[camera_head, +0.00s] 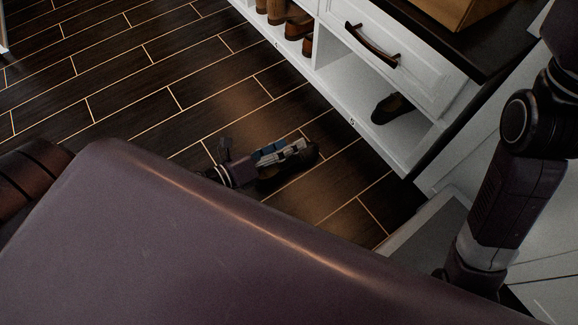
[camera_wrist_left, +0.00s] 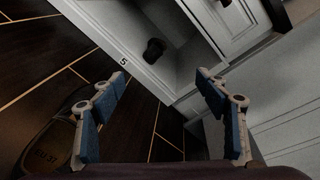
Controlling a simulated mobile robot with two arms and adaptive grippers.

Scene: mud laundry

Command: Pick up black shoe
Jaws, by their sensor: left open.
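A black shoe (camera_head: 289,172) lies on the dark floor, partly hidden under my left gripper (camera_head: 296,149) in the head view. In the left wrist view this shoe (camera_wrist_left: 45,147) is at the lower left, with faint lettering inside, outside the left finger and partly behind it. My left gripper (camera_wrist_left: 162,80) is open, with nothing between its fingers. Another black shoe (camera_head: 392,108) sits in the white cabinet's lower cubby; it also shows in the left wrist view (camera_wrist_left: 154,50). My right arm is at the right of the head view; its gripper is out of view.
The white cabinet (camera_head: 352,121) has a drawer with a dark handle (camera_head: 372,45) above the cubby. Brown footwear (camera_head: 288,22) stands in the cubby further left. A cardboard box (camera_head: 458,10) rests on the dark top.

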